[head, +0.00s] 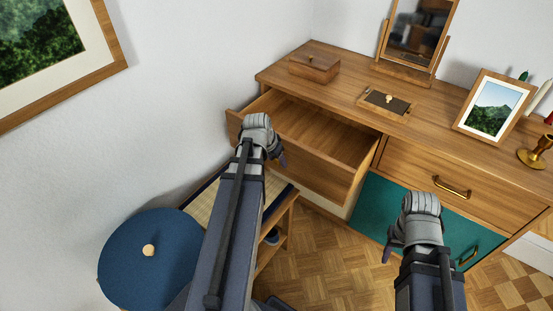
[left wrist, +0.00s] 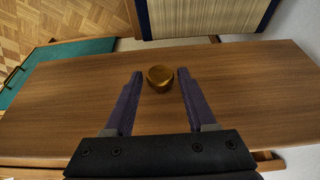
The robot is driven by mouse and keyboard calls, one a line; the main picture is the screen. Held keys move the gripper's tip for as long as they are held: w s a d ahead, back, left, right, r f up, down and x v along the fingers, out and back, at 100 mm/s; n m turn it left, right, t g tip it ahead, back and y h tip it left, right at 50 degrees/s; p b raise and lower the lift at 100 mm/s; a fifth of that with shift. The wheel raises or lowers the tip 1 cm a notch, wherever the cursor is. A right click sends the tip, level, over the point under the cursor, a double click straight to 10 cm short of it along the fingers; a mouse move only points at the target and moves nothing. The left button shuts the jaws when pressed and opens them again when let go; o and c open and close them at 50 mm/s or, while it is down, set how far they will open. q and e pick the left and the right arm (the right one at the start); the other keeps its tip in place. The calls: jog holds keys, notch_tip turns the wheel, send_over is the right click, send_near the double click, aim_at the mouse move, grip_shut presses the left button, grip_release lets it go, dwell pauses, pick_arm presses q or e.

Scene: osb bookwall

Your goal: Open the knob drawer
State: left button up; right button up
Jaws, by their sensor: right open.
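The knob drawer (head: 335,175) is pulled well out of the dresser's left side, and its bare wooden inside shows in the head view. In the head view my left gripper (head: 278,157) is at the drawer front and hides the knob. My right gripper (head: 388,255) is open and empty in front of the teal door.
The dresser top (head: 345,85) holds a wooden box (head: 314,66), mirror, tray, photo frame (head: 490,108) and candlestick. A drawer with a bar handle (head: 452,188) and a teal door (head: 370,205) are shut. A low bench (head: 280,215) and blue round stool (head: 130,275) stand near my left arm.

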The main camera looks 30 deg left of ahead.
pick_arm(q)
jog(key=shift+o, duration=0.8)
jog(key=shift+r, duration=0.1)
jog(key=p+v, duration=0.7)
jog(key=shift+s+r, duration=0.2)
jog(key=shift+r, duration=0.05)
jog(key=shift+d, duration=0.1)
jog(key=s+d+f+m+g+y, duration=0.15)
jog(key=s+d, duration=0.25)
jog(key=d, duration=1.2)
jog(key=s+d+m+g, duration=0.2)
jog(key=s+d+g, duration=0.1)
jog(key=d, duration=1.4)
notch_tip(320, 180, up, 12)
jog(key=p, duration=1.2)
jog(key=shift+s, duration=0.35)
